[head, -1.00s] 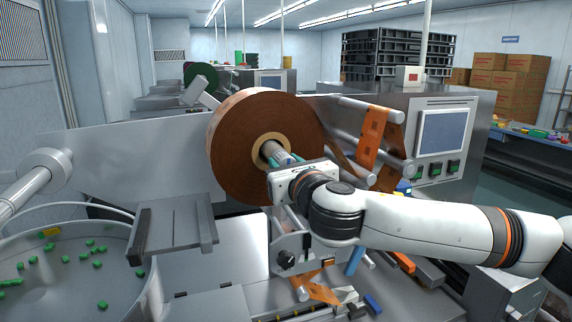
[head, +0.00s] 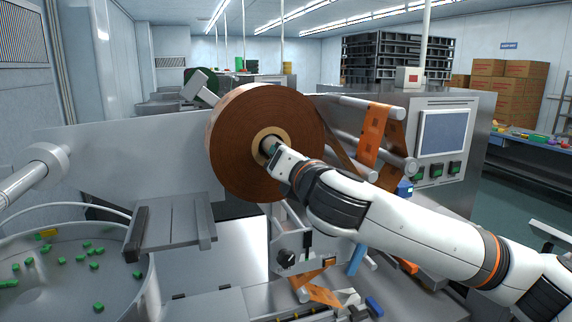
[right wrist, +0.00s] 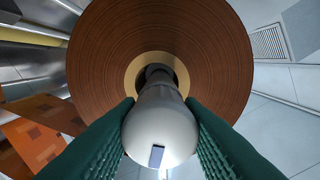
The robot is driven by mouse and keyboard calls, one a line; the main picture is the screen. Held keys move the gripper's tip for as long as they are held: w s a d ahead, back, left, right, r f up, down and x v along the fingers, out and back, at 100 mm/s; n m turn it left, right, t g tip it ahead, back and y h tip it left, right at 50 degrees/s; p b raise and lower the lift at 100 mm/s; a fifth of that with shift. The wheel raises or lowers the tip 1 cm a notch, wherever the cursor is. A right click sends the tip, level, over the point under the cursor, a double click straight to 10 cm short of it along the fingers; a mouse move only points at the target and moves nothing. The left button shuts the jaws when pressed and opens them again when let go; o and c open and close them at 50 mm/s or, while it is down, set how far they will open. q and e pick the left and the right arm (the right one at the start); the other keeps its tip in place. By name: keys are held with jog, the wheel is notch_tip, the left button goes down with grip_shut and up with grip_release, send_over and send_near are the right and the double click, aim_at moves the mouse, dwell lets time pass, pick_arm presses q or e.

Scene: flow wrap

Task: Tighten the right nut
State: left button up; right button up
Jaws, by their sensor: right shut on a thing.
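A large brown film roll (head: 238,165) stands upright on the machine's spindle, with a tan core (head: 259,137) at its centre. It fills the upper part of the right wrist view (right wrist: 95,70). The nut, a light grey rounded knob (right wrist: 160,135), sits in front of the core on a dark shaft (right wrist: 160,74). My right gripper (right wrist: 161,112) has its green fingers on both sides of the knob, shut on it. In the head view, my right gripper (head: 270,150) reaches the roll's centre and hides most of the nut. My left gripper is not in view.
A control panel (head: 442,132) stands right of the roll, beside rollers carrying orange film (head: 374,135). A bowl with green pieces (head: 60,295) is at lower left. A flat metal plate (head: 172,228) lies below and left of the roll.

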jog(key=m+b, duration=0.1)
jog(key=m, duration=0.2)
jog(key=shift+f+m, duration=0.1)
jog(key=shift+m, duration=0.3)
jog(key=m+b, duration=0.1)
jog(key=m, duration=0.2)
jog(key=shift+m, duration=0.3)
jog(key=m+b, duration=0.1)
jog(key=m, duration=0.5)
jog(key=shift+b, duration=0.35)
jog(key=m+b, duration=0.1)
jog(key=m, duration=0.5)
jog(key=shift+m, duration=0.4)
jog(key=m, duration=0.6)
jog(key=shift+f+m, duration=0.1)
jog(key=shift+m, duration=0.2)
jog(key=o, duration=1)
jog(key=shift+c, duration=0.2)
